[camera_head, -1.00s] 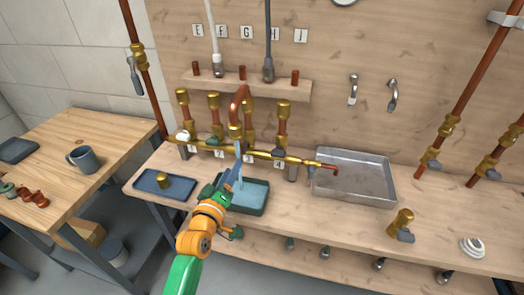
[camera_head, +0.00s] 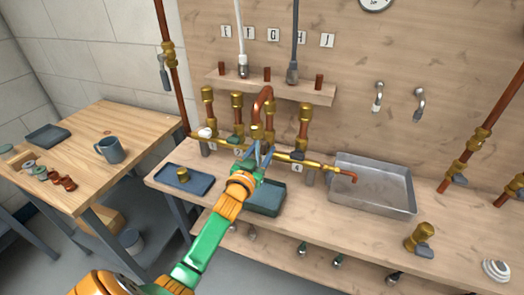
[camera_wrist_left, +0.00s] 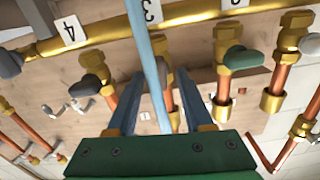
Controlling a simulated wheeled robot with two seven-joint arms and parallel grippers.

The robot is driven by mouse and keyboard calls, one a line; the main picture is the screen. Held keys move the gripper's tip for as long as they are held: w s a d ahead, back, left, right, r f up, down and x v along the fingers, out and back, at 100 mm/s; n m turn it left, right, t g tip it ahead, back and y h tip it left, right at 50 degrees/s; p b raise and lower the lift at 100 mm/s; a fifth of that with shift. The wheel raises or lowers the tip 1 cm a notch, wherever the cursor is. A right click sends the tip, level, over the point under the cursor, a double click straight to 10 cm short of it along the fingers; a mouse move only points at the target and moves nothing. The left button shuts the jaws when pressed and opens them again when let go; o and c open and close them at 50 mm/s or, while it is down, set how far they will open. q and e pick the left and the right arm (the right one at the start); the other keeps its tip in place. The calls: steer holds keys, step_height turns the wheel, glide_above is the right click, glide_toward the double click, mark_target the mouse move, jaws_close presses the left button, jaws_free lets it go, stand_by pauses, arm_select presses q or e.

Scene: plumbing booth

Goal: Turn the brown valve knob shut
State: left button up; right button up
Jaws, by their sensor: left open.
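The brass manifold (camera_head: 230,143) runs along the bench with upright valves. A white knob (camera_head: 205,132), a green-grey knob (camera_head: 235,140) and a dark grey knob (camera_head: 297,156) show on it. My left gripper (camera_head: 258,154) is open in front of that middle, below the bent copper spout (camera_head: 262,98). In the left wrist view the open fingers (camera_wrist_left: 157,98) straddle a pale blue stream (camera_wrist_left: 156,55); a green-grey knob (camera_wrist_left: 240,58) and a grey knob (camera_wrist_left: 88,83) flank them. My right gripper is not in view.
A dark bin (camera_head: 268,208) sits below the manifold. A blue tray (camera_head: 170,187) lies left, a metal basin (camera_head: 345,202) right. A shelf (camera_head: 300,92) overhangs behind. A wooden table (camera_head: 135,128) with a mug (camera_head: 110,150) stands left.

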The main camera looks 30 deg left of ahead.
arm_select(q)
steer(key=shift+s, duration=0.1)
jaws_close()
steer(key=shift+r, duration=0.1)
steer(key=m, duration=0.3)
steer(key=shift+d+m+p, duration=0.1)
steer(key=shift+m+p, duration=0.2)
steer(key=shift+p, duration=0.05)
steer(key=m, duration=0.4)
steer(key=shift+m, duration=0.3)
steer(key=m, duration=0.4)
steer(key=shift+d, duration=0.1)
steer(key=shift+m, duration=2.1)
